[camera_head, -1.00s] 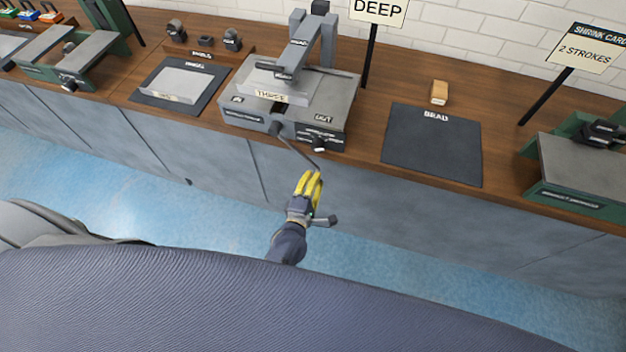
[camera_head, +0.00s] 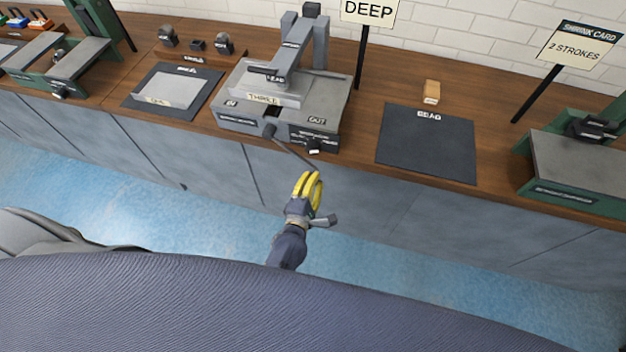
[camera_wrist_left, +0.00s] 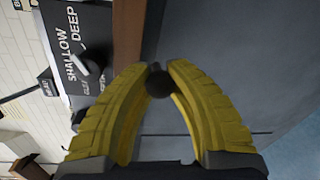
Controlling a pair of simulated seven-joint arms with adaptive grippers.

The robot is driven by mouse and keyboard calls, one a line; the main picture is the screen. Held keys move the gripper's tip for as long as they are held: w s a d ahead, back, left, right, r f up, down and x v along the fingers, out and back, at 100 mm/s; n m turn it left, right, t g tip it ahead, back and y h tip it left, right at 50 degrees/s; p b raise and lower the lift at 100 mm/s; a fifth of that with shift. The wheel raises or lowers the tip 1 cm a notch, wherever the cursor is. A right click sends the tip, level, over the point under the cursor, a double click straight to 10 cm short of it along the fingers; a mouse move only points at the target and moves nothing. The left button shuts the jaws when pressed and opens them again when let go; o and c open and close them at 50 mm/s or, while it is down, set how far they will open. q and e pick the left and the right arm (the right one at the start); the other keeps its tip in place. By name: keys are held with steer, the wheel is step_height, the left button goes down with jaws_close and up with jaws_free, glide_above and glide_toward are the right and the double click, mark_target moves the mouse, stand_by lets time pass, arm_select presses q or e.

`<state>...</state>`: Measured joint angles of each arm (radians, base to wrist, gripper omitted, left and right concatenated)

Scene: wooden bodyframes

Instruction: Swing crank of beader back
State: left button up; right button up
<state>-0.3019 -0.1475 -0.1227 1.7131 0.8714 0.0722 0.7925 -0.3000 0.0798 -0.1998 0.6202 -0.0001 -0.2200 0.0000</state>
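The beader (camera_head: 285,95) is a grey bench machine with an upright frame on top, standing at the bench's front edge. Its crank (camera_head: 292,152) is a thin dark rod sloping down and right from the front face, out past the bench edge. My left gripper (camera_head: 316,174) has yellow fingers and is at the crank's outer end. In the left wrist view, the fingertips (camera_wrist_left: 158,75) close around a dark round crank knob (camera_wrist_left: 159,84). The rod behind the knob is mostly hidden there. My right gripper is not in view.
A black mat (camera_head: 427,145) and a wooden block (camera_head: 432,92) lie right of the beader. A green machine (camera_head: 575,160) stands farther right. A grey sheet on a dark mat (camera_head: 150,105) lies left. The blue floor (camera_head: 215,220) before the cabinets is open.

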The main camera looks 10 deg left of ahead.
arm_select(q)
steer(key=o, duration=0.4)
steer(key=shift+s+d+r, duration=0.1)
steer(key=shift+d, duration=0.25)
steer(key=o, duration=0.3)
steer(key=shift+a, duration=0.15)
steer(key=s, duration=0.4)
steer(key=s+r, duration=0.1)
steer(key=s, duration=0.6)
steer(key=shift+s+a+r, duration=0.15)
steer(key=shift+s+a, duration=0.15)
steer(key=shift+s, duration=0.1)
